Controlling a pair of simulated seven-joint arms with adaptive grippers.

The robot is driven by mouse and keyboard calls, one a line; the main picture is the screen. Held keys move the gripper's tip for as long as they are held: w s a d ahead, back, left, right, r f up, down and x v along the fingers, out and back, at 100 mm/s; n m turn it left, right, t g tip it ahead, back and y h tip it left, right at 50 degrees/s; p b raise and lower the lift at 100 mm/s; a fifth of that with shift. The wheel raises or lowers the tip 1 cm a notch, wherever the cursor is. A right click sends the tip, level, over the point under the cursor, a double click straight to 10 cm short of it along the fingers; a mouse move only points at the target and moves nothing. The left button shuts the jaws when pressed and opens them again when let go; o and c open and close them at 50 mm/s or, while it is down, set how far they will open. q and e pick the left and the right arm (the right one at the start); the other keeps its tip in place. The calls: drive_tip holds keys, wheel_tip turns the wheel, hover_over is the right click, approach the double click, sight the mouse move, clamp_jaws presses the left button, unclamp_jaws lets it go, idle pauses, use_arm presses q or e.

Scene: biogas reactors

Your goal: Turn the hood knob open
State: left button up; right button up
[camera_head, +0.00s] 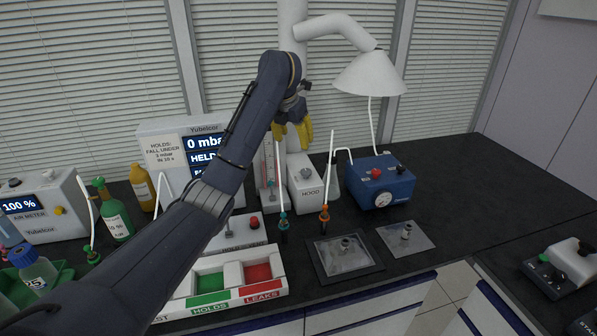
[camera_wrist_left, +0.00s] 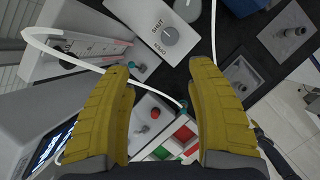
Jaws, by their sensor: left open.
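The hood box (camera_head: 310,193) is a white block lettered HOOD, standing on the black bench below the white duct. Its round grey hood knob (camera_head: 306,173) is on top. In the left wrist view the knob (camera_wrist_left: 170,35) lies beyond the fingertips, beside small lettering that includes SHUT. Its exact pointer direction is too small to tell. My left gripper (camera_head: 293,130) has yellow fingers, open and empty, above the box and apart from the knob. Its two fingers (camera_wrist_left: 162,67) stand wide apart in the wrist view. My right gripper is not in view.
A white lamp-like hood (camera_head: 370,74) hangs above a blue gauge box (camera_head: 380,182) at the right. A white tube stands close by the hood box. Green and amber bottles (camera_head: 115,210) are at the left. A tray with green and red sections (camera_head: 262,292) lies in front.

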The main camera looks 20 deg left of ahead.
sight(306, 171)
use_arm(q)
drive_tip(key=shift+h, duration=0.5)
drive_tip(key=x, duration=1.6)
drive_tip(key=shift+s+d+f, duration=0.15)
drive_tip(key=shift+s+d, duration=0.05)
drive_tip(key=shift+d, duration=0.1)
drive_tip(key=shift+o, duration=0.2)
clamp_jaws()
